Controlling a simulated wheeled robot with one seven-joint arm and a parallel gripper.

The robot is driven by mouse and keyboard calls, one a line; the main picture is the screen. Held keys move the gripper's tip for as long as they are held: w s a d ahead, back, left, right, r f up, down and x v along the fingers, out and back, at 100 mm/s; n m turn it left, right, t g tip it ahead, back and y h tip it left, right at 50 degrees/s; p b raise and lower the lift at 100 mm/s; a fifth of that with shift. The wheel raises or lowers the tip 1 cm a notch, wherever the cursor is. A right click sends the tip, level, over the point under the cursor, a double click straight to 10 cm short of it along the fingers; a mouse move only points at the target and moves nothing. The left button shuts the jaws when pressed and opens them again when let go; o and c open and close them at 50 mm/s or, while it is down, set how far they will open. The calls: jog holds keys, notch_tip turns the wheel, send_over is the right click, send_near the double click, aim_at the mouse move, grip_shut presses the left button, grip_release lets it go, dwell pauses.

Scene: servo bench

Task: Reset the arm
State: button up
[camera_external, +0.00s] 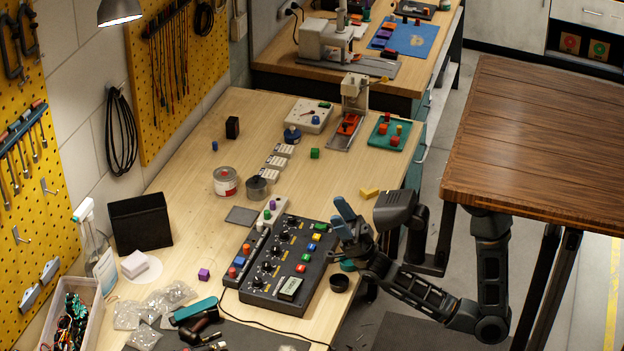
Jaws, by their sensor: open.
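My gripper (345,218) is over the right edge of the light wooden bench, beside the upper right corner of a black control panel (262,297). Its blue-tipped fingers point up and to the left, spread apart, with nothing visible between them. My dark arm bends below and to the right of it, off the bench edge. The panel has knobs, several coloured buttons and a small display. Whether the fingers touch the panel cannot be told.
A dark wooden table (540,140) stands close on the right. Tins, white modules and a teal tray (404,141) are farther back.

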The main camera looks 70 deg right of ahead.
jog(key=s+d+f+m+g+h+b, duration=0.2)
jog(key=s+f+m+g+h+b, duration=0.3)
jog(key=f, duration=0.6)
jog(key=s+d+f+m+h+b, duration=0.15)
jog(key=f+m+h, duration=0.25)
jog(key=f+h, duration=0.45)
jog(key=s+d+f+n+g+y+b, duration=0.1)
jog(key=s+d+f+g+b, duration=0.25)
jog(key=s+f, duration=0.45)
jog(key=s+d+f+n+g+y+b, duration=0.1)
jog(key=s+d+f+g+b, duration=0.35)
jog(key=f, duration=0.65)
notch_tip(320, 180, up, 23)
jog(key=s+a+p, duration=0.1)
jog(key=s+p, duration=0.1)
jog(key=p, duration=2.2)
jog(key=shift+a+g, duration=0.3)
jog(key=shift+a, duration=0.1)
jog(key=shift+f, duration=0.15)
